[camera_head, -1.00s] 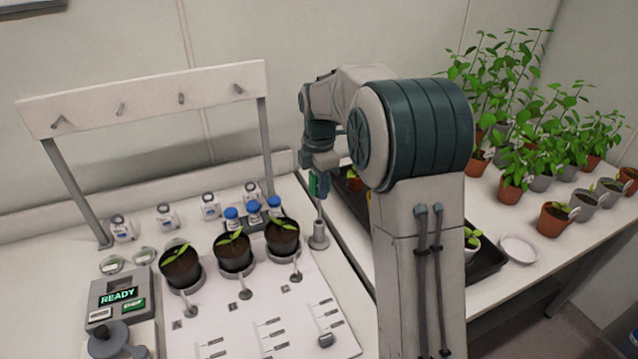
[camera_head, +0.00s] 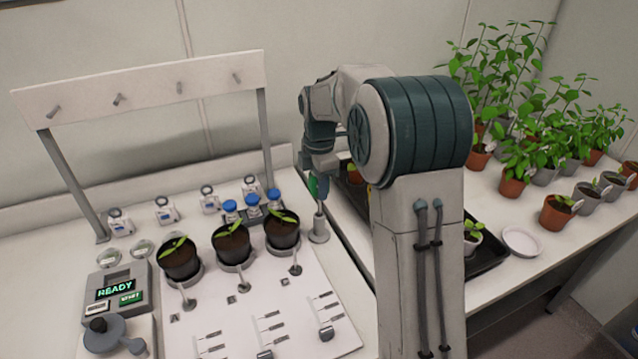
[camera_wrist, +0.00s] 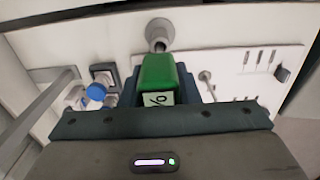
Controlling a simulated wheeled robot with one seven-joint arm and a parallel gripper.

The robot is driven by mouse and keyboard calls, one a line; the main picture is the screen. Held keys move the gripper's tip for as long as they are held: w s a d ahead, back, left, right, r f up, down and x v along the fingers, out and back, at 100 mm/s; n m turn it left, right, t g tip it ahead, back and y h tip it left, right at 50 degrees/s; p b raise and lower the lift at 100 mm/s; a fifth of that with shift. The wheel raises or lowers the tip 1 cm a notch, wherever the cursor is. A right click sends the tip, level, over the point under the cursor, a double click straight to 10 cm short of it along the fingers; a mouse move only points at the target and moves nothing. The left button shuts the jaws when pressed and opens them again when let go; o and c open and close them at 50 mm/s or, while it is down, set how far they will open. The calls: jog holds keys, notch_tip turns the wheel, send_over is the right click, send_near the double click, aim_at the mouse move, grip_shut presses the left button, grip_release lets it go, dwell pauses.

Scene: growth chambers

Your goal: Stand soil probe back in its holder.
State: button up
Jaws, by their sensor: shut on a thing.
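The soil probe (camera_wrist: 160,75) has a green head with a white label marked "%", and my gripper (camera_wrist: 160,98) is shut on that head in the wrist view. In the head view the probe's green head (camera_head: 322,186) shows just below my wrist, with my gripper (camera_head: 319,180) around it. The probe looks upright. The grey round holder (camera_head: 319,232) stands at the right edge of the white bench, directly below the probe. In the wrist view the holder (camera_wrist: 160,28) lies just beyond the green head. The probe's lower end is at the holder; how deep it sits I cannot tell.
Three potted seedlings (camera_head: 233,240) stand left of the holder, with blue-capped bottles (camera_head: 252,202) behind them. A grey device reading READY (camera_head: 117,293) is at the left. A black tray (camera_head: 488,252) and potted plants (camera_head: 520,165) are on the right.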

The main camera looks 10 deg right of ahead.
jog(key=shift+s+f+b, duration=0.25)
jog(key=shift+f+b, duration=0.4)
jog(key=shift+f, duration=0.15)
jog(key=shift+s+d, duration=0.2)
jog(key=o, duration=1.2)
jog(key=shift+s+d, duration=0.1)
jog(key=shift+c, duration=0.2)
jog(key=shift+w+f, duration=0.1)
jog(key=shift+w, duration=0.1)
jog(key=shift+w, duration=0.1)
jog(key=shift+w+a+r+p, duration=0.2)
jog(key=shift+w+r+p, duration=0.1)
jog(key=shift+p, duration=0.1)
jog(key=r+p, duration=0.3)
jog(key=r, duration=0.2)
jog(key=s+r+p, duration=0.1)
jog(key=r+p, duration=0.1)
jog(key=shift+d+r+p, duration=0.15)
jog(key=shift+r+p, duration=0.2)
jog(key=shift+s+r, duration=0.15)
jog(key=shift+r, duration=0.2)
